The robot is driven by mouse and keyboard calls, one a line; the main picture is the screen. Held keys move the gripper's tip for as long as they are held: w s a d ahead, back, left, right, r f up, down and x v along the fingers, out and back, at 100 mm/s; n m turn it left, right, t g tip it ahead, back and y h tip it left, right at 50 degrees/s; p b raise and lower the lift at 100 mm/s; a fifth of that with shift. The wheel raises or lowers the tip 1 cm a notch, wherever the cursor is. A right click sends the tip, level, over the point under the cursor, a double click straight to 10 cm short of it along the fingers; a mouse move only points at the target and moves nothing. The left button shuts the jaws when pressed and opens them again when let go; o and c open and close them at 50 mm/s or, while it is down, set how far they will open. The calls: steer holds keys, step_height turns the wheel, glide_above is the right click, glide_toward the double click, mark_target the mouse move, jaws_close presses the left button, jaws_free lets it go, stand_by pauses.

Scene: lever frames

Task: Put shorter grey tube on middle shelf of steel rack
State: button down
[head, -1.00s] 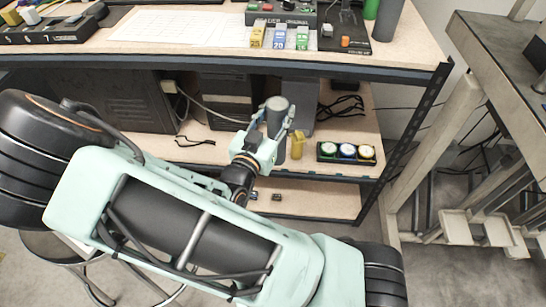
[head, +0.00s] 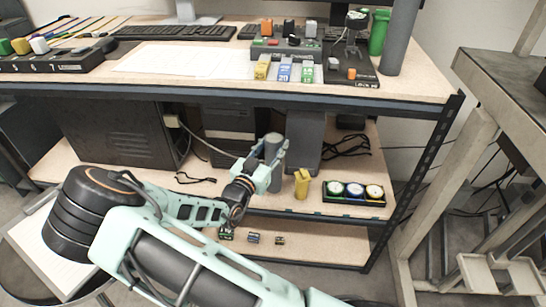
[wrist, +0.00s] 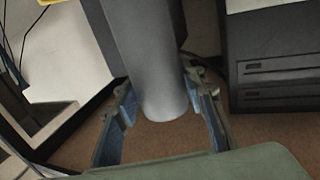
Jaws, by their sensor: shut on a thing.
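The shorter grey tube (head: 274,150) is upright in my gripper (head: 270,163), above the front part of the steel rack's middle shelf (head: 327,175). In the wrist view the tube (wrist: 150,60) runs between the two fingers of my gripper (wrist: 165,105), its lower end showing between them. The gripper is shut on it. I cannot tell whether the tube's bottom touches the shelf. A taller grey tube (head: 400,38) stands on the rack's top at the right.
On the middle shelf, a yellow block (head: 301,184) stands just right of the tube, with a tray of round dials (head: 354,191) further right. Dark computer cases (head: 125,120) and a grey box (head: 308,140) stand behind. Small items (head: 253,238) lie on the bottom shelf.

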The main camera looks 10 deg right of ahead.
steer(key=shift+w+f, duration=0.3)
steer(key=shift+w, duration=0.05)
steer(key=shift+w+f+b, duration=0.15)
steer(key=shift+f+b, duration=0.5)
steer(key=shift+f, duration=1)
steer(key=shift+f, duration=0.15)
steer(key=c, duration=1.2)
jaws_free()
steer(key=shift+c, duration=0.2)
steer(key=p+v, duration=0.2)
steer(key=v, duration=1)
steer(key=shift+p, duration=0.3)
